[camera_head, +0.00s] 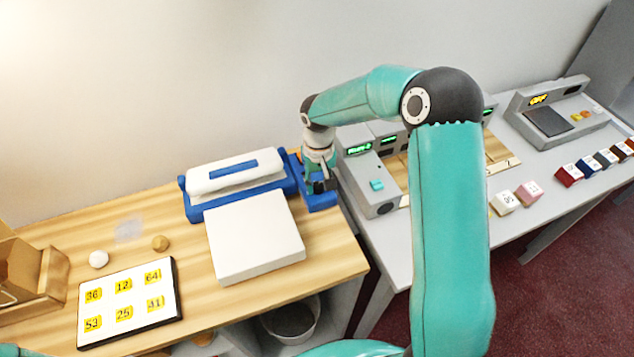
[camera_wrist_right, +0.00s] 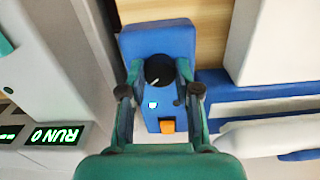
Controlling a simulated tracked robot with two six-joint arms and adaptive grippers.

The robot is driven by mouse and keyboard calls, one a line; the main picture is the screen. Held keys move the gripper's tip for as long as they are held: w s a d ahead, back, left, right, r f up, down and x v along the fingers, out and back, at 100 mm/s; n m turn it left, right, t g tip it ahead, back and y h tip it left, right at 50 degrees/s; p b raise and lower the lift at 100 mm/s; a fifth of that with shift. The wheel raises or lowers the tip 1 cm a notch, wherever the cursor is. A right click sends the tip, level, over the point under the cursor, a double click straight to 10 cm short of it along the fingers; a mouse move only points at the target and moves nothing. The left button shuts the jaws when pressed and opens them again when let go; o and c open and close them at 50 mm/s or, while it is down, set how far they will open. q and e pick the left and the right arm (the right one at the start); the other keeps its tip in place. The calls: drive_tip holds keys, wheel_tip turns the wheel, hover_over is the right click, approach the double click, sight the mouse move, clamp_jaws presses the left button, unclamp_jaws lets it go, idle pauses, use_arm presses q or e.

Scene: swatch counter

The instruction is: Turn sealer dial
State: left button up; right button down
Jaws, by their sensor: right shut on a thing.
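The sealer (camera_head: 190,208) is a blue and white machine on the wooden counter. Its blue control box (camera_head: 322,203) is at its right end; the box also shows in the right wrist view (camera_wrist_right: 150,38). An orange button (camera_wrist_right: 167,126) and a small lit indicator (camera_wrist_right: 153,104) are on the same box. My right gripper (camera_head: 319,187) is over the control box, its two fingers shut on the dial from both sides. My left gripper is not in view.
A white block (camera_head: 255,238) lies in front of the sealer. A grey machine (camera_head: 372,182) with a green display stands close to the right of the control box.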

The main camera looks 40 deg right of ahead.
sight(318, 185)
drive_tip(key=shift+f+b, duration=0.1)
drive_tip(key=shift+b, duration=0.3)
drive_tip(key=shift+n, duration=0.3)
drive_tip(key=c, duration=0.8)
unclamp_jaws()
wheel_tip(318, 185, up, 12)
drive_tip(key=shift+r, duration=0.1)
